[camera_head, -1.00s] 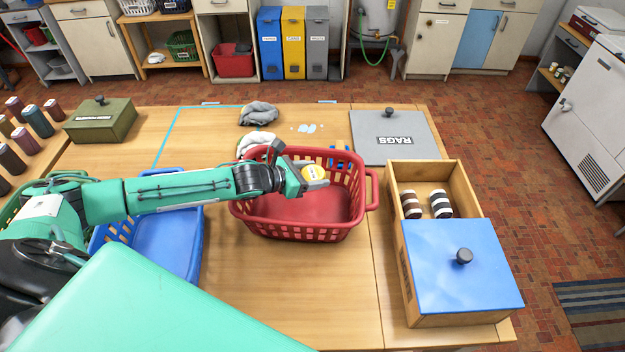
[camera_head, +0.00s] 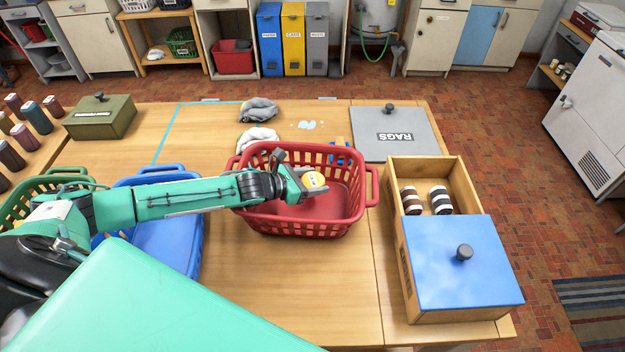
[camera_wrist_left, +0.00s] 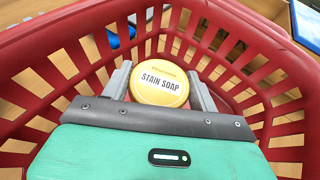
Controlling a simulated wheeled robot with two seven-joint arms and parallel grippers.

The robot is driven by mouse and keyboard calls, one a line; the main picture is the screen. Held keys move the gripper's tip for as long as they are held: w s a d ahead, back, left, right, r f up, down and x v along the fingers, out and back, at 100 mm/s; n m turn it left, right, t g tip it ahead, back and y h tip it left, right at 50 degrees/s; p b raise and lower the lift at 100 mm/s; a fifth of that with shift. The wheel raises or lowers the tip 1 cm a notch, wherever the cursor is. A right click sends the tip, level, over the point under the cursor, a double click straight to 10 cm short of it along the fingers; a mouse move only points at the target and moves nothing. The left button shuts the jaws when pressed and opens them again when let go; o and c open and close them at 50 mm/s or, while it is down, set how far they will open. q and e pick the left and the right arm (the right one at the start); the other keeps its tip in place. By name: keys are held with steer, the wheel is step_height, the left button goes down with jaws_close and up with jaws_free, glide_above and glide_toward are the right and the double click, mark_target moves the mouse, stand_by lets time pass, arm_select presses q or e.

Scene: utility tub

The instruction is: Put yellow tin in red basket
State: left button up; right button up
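The yellow tin (camera_head: 313,180) is round with a pale lid. In the left wrist view its lid (camera_wrist_left: 160,84) reads "STAIN SOAP". My left gripper (camera_head: 311,184) has one finger on each side of the tin and is shut on it; it also shows in the left wrist view (camera_wrist_left: 160,92). The red basket (camera_head: 300,228) stands on the table in the middle. The gripper and tin are over the basket's opening, and the basket's slotted walls (camera_wrist_left: 60,75) surround them in the left wrist view. My right gripper is not in view.
A blue basket (camera_head: 180,250) and a green basket (camera_head: 72,172) stand left of the red one, under my left arm. A wooden box (camera_head: 398,240) with a blue lid (camera_head: 462,285) stands right. A grey RAGS lid (camera_head: 385,150) and cloths (camera_head: 259,110) lie behind.

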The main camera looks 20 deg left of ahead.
arm_select(q)
steer(key=o, duration=0.4)
steer(key=shift+o, duration=0.2)
steer(key=shift+r, duration=0.1)
steer(key=shift+r, duration=0.3)
steer(key=shift+r+p, duration=0.45)
steer(key=shift+p, duration=0.15)
steer(key=b+v, duration=0.4)
steer(key=v, duration=0.8)
steer(key=shift+f, duration=0.25)
